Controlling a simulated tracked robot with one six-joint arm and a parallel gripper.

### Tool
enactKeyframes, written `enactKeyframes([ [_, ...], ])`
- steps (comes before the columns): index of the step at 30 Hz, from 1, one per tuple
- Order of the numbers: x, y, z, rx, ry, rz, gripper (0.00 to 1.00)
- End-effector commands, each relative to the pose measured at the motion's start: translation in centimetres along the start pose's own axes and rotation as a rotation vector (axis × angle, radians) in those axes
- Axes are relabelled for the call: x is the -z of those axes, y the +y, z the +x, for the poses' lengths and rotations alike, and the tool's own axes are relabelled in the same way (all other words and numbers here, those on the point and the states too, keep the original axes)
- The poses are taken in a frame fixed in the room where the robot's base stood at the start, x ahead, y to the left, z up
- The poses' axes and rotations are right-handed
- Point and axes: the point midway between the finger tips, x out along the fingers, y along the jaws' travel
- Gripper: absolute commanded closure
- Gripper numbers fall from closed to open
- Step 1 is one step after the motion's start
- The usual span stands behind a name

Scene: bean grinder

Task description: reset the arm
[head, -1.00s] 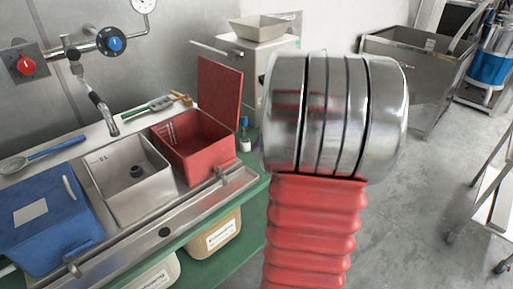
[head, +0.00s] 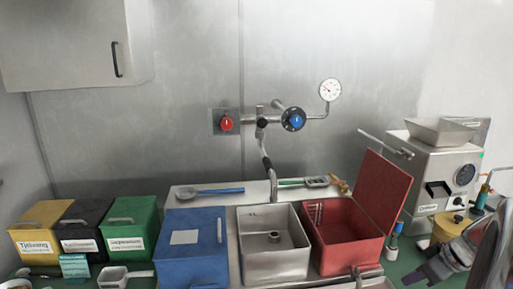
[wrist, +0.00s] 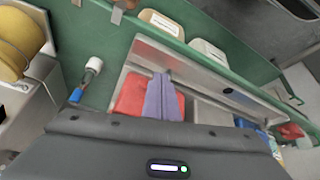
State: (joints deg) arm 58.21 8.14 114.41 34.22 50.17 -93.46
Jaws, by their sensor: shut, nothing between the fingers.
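My gripper (head: 437,268) shows at the lower right of the head view, in front of the steel bean grinder (head: 437,170) and close to a yellow lidded container (head: 452,229). Part of my arm is cut off by the right edge. In the wrist view my gripper's grey-purple fingers (wrist: 163,98) are together, with nothing between them. There they overlap the red bin (wrist: 133,93) in the picture; I cannot tell how far apart they are from it.
A steel sink (head: 273,262) stands between a blue lidded box (head: 192,255) and the open red bin (head: 345,251). Yellow, black and green (head: 130,228) boxes stand left. A tap (head: 268,165) rises behind the sink. A scoop (head: 207,191) lies at the back.

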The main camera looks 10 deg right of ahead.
Motion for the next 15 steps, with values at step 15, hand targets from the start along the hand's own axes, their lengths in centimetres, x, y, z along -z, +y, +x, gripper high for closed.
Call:
enactKeyframes([
  [15, 0.2, -8.9, -1.0, 0.000, -0.151, 0.474, 1.00],
])
